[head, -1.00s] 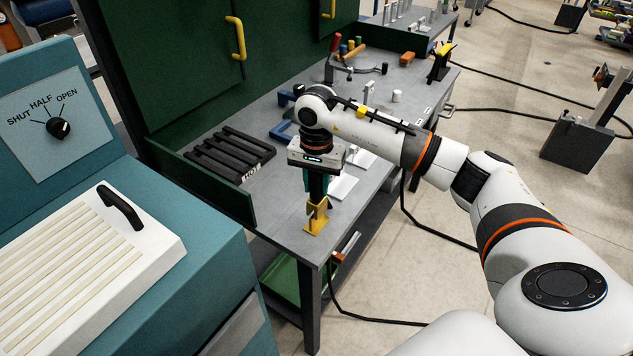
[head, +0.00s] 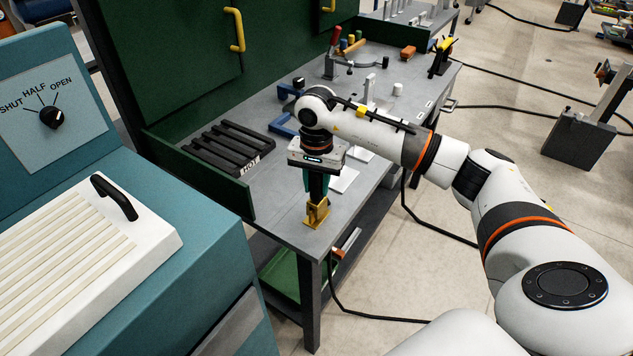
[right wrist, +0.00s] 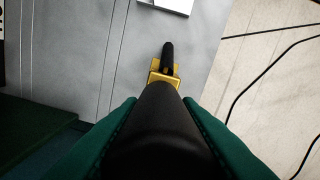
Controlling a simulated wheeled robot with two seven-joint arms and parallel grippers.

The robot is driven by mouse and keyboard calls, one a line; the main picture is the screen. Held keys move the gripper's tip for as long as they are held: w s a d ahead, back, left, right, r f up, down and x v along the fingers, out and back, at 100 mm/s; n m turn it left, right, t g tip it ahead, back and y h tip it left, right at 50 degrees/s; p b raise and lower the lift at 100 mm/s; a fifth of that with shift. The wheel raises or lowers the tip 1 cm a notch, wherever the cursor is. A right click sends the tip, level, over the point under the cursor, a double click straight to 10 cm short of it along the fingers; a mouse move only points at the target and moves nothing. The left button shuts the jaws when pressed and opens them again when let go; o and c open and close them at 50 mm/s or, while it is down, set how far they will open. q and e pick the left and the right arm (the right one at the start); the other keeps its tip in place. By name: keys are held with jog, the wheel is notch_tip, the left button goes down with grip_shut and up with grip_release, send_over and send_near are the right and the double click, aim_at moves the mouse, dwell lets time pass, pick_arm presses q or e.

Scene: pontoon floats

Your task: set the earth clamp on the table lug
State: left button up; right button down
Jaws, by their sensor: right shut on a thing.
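The earth clamp, with a black grip (right wrist: 160,125) and a yellow metal lower part (head: 316,214), is upright above the table's near corner. My right gripper (head: 317,183) is shut on the black grip from above. Its teal fingers lie on both sides of the grip in the right wrist view. The yellow part also shows beyond the grip there (right wrist: 164,75), with a dark piece past it. I cannot make out the table lug apart from the yellow part, nor tell whether the clamp is seated on it. My left gripper is not in view.
The grey table (head: 272,212) also holds a black slatted rack (head: 230,148), a blue clamp (head: 284,124) and white plates. A teal cabinet (head: 165,215) stands at the near left. A black cable (head: 372,318) runs along the floor. The table's front strip is clear.

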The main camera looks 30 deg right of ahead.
jog(key=shift+f, duration=0.2)
jog(key=c, duration=1)
grip_release()
notch_tip(320, 180, up, 12)
jog(key=shift+r+b, duration=0.1)
jog(key=shift+b, duration=1.15)
